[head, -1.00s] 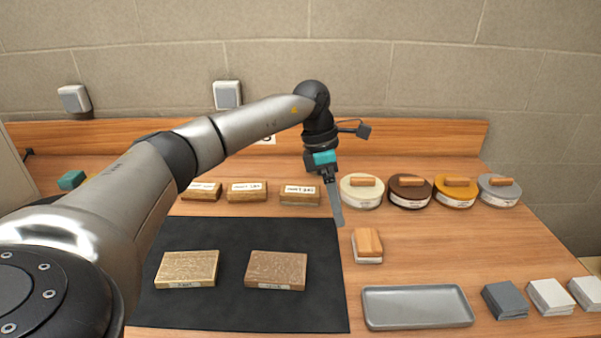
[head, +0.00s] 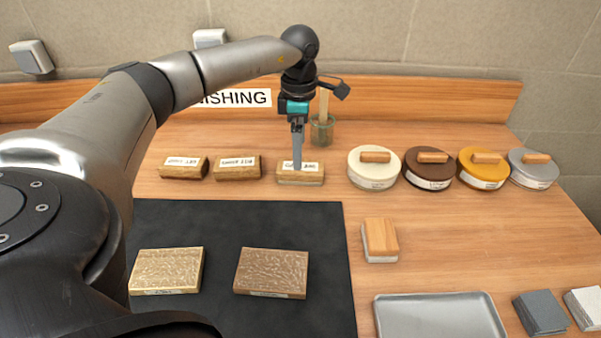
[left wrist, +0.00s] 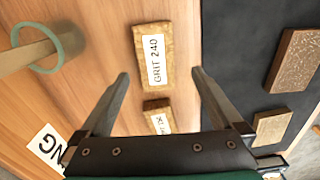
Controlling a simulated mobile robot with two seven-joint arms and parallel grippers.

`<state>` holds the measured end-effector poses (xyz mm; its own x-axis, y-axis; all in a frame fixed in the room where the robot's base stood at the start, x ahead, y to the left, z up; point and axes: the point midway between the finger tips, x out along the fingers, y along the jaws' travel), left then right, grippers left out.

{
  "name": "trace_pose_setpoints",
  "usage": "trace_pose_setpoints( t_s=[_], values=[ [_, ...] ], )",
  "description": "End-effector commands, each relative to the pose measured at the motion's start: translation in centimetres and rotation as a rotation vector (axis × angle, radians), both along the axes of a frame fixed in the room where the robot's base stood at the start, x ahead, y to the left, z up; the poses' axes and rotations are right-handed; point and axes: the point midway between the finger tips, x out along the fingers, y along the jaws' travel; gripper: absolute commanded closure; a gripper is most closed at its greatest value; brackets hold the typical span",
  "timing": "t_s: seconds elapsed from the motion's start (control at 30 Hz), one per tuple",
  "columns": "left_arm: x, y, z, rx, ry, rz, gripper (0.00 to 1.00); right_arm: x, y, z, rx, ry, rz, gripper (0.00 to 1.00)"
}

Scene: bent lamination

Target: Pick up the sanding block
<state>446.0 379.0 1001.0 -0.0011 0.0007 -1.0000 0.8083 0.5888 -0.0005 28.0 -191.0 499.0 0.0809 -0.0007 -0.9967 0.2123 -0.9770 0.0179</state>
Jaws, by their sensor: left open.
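Several brown sanding blocks with white labels stand in a row behind the black mat: a left one (head: 184,167), a middle one (head: 237,167) and a right one (head: 300,174). In the left wrist view the nearest block (left wrist: 153,54) reads GRIT 240, and part of another block (left wrist: 158,115) shows below it. My left gripper (head: 297,164) points down at the right block, overlapping its label in the head view. In the left wrist view the open fingers (left wrist: 160,75) are apart with nothing gripped, the GRIT 240 block just beyond their tips. My right gripper is out of view.
Two textured panels (head: 166,270) (head: 271,272) lie on the black mat (head: 220,225). Round tins (head: 374,168) with wooden handles stand to the right. A wood-topped block (head: 381,240), a grey tray (head: 440,315) and a glass jar (head: 322,130) also stand on the table.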

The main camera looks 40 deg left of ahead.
Motion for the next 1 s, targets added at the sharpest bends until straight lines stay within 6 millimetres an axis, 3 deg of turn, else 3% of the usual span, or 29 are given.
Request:
trace_pose_setpoints(
  t_s=[0.27, 0.6, 0.87, 1.0],
  values=[
    [0.1, 0.0, -2.3, -0.001, 0.001, 0.000, 0.00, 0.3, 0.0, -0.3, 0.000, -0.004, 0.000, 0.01],
    [0.5, 0.2, -6.7, -0.001, 0.001, 0.000, 0.00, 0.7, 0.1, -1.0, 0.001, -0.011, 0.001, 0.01],
    [0.6, 0.2, -6.9, -0.001, -0.001, -0.001, 0.00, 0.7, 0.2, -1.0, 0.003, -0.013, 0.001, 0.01],
    [0.6, 0.1, -6.9, -0.001, -0.001, 0.000, 0.15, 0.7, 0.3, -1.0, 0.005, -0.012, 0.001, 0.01]
  ],
)
